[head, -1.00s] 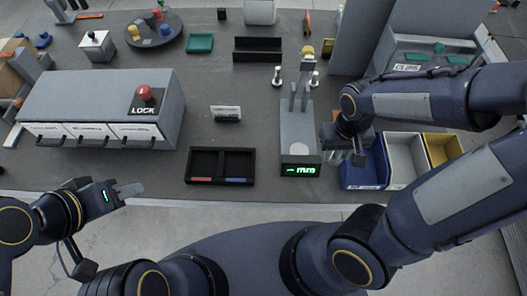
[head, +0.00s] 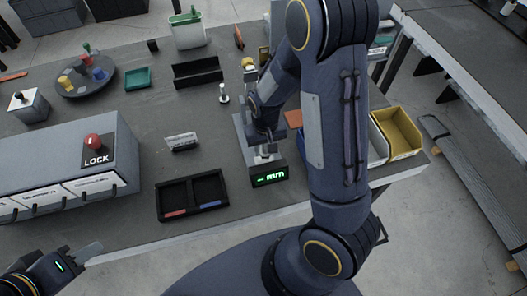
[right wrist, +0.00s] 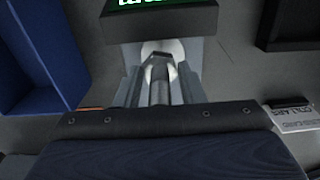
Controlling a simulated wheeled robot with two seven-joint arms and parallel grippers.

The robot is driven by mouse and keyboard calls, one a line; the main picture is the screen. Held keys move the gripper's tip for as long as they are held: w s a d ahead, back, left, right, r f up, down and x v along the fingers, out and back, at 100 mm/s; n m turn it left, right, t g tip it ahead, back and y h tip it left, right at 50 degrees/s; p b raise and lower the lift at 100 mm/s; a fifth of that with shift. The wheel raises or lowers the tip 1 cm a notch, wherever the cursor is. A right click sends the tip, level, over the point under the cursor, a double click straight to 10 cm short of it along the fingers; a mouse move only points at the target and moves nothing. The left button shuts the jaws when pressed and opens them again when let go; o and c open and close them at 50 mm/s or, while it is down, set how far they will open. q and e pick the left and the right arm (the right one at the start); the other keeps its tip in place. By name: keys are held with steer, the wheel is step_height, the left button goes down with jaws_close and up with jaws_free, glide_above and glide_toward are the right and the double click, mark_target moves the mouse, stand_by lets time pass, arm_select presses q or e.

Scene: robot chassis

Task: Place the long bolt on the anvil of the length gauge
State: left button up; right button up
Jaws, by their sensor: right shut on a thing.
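The length gauge (head: 247,146) stands on the bench, its green display (head: 269,178) at the front; the display also tops the right wrist view (right wrist: 160,8). The anvil (right wrist: 176,47) is a pale round disc. My right gripper (right wrist: 160,92) is shut on the grey long bolt (right wrist: 159,78), whose wider dark end lies over the disc in that view. I cannot tell whether bolt and anvil touch. In the head view my right gripper (head: 264,150) is at the gauge, and my arm hides part of it. My left gripper (head: 82,255) is off the bench's front edge, its opening unclear.
A black two-compartment tray (head: 192,196) lies left of the gauge. A blue bin (right wrist: 40,55) and a yellow bin (head: 398,132) stand to its right. A grey box with a red LOCK knob (head: 93,141) is at left. A small sign (head: 182,141) stands between.

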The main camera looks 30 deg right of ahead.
mark_target(264, 153)
steer(key=shift+w+f, duration=0.2)
steer(key=shift+f, duration=0.8)
steer(key=shift+w+f, duration=0.2)
steer(key=shift+f, duration=0.8)
steer(key=shift+f, duration=0.2)
steer(key=o, duration=1.1)
step_height(264, 153, up, 12)
steer(key=shift+a+r, duration=0.1)
steer(key=shift+s+a+r+n+t+y, duration=0.2)
steer(key=shift+s+a+r+t+y, duration=0.65)
steer(key=shift+s+r, duration=1.75)
steer(key=shift+s+a+r+n+t+y, duration=0.2)
steer(key=shift+s+a+r+t+y, duration=0.55)
steer(key=shift+s+r, duration=1.75)
steer(key=shift+s+a+r+n+t+y, duration=0.35)
steer(key=shift+s+r+t, duration=1.15)
steer(key=shift+s, duration=1.9)
